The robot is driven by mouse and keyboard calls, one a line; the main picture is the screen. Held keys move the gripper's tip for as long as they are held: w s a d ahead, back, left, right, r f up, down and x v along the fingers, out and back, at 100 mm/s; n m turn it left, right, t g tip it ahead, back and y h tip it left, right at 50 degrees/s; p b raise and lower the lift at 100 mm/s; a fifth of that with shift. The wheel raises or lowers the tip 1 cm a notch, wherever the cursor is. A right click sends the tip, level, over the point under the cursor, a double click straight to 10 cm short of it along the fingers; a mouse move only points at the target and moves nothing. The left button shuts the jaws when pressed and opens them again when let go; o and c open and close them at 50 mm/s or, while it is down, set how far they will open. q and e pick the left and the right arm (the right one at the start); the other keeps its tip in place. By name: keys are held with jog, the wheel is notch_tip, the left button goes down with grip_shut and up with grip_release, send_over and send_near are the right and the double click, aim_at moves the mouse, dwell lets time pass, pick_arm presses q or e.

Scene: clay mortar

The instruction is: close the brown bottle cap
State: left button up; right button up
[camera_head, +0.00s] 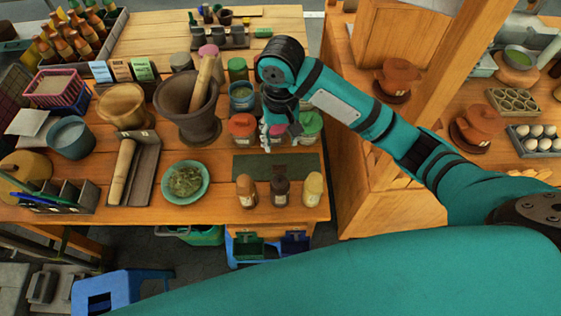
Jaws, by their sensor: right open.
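Three small labelled bottles stand in a row at the front edge of the wooden table: a brown bottle (246,191) on the left, a dark brown bottle (280,191) in the middle and a yellowish bottle (313,189) on the right. Their caps are too small to tell whether they are open or closed. A small dark shape shows just behind the middle bottle; I cannot tell what it is. My right gripper (277,139) points down behind the bottles, among the lidded jars, open and apart from the bottles. My left gripper is not in view.
A dark green mat (304,163) lies behind the bottles. Red-lidded (242,124) and green-lidded (309,122) jars stand near my right gripper. A mortar with pestle (188,112) and a bowl of herbs (184,183) are to the left. The table's front edge is close to the bottles.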

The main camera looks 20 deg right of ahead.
aim_at(279, 168)
jog(key=f+p, duration=0.2)
jog(key=f, duration=0.9)
jog(key=shift+w, duration=0.2)
jog(key=shift+w+a+f, duration=0.15)
jog(key=shift+f, duration=0.35)
jog(key=shift+c, duration=0.2)
grip_shut()
